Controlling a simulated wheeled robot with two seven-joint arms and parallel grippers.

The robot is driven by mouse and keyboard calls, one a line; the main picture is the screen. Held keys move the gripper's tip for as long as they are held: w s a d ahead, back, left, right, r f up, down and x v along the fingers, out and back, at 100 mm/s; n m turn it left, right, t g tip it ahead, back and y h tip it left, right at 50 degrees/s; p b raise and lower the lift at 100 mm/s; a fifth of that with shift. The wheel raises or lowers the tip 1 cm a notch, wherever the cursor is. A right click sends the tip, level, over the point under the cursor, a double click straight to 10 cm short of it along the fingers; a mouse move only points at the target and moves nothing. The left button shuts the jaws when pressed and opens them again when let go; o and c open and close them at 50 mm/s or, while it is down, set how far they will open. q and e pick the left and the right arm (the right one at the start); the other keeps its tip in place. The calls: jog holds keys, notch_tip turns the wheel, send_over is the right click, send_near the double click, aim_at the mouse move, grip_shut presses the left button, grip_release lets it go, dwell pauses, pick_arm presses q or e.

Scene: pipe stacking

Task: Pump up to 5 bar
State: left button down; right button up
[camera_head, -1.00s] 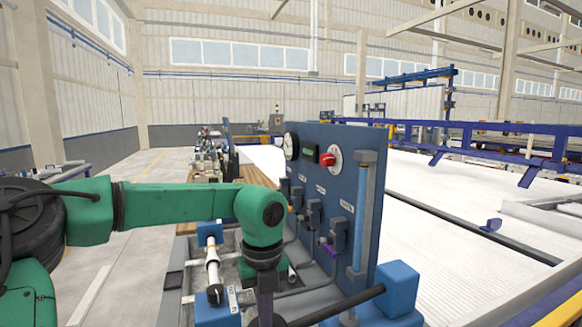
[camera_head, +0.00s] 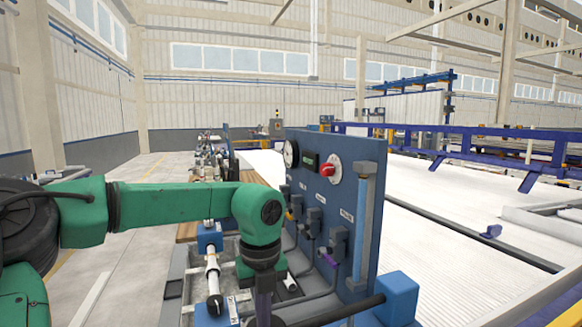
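A blue control panel (camera_head: 350,160) stands upright right of centre. It carries a round white dial gauge (camera_head: 290,154), a small dark display (camera_head: 310,161) whose reading is too small to tell, and a red knob (camera_head: 328,169) on a white round plate. Several grey valve blocks (camera_head: 337,240) sit below them. My green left arm comes in from the left and bends down in front of the panel's left side. Its gripper is hidden below the wrist or cut off by the bottom edge. My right gripper does not show.
A white pipe (camera_head: 212,270) lies between blue clamps (camera_head: 209,238) on a grey bench left of my wrist. A blue box (camera_head: 398,293) and a thick black hose (camera_head: 335,308) are at the panel's foot.

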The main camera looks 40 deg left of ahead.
pick_arm(q)
jog(key=f+b, duration=0.2)
jog(key=f, duration=0.1)
jog(key=f+b, duration=0.2)
jog(key=f, duration=0.1)
jog(key=shift+w+d+f+b, duration=0.2)
jog(key=shift+f+b, duration=0.1)
jog(key=shift+b, duration=0.1)
jog(key=shift+a+r+p, duration=0.1)
jog(key=shift+r+p, duration=0.45)
jog(key=shift+r, duration=0.05)
jog(key=r+p, duration=0.2)
jog(key=r, duration=0.1)
jog(key=r+p, duration=0.4)
jog(key=r, duration=0.1)
jog(key=shift+s+a+r, duration=0.2)
jog(key=shift+s+r, duration=0.15)
jog(key=shift+f, duration=0.1)
jog(key=shift+f, duration=0.1)
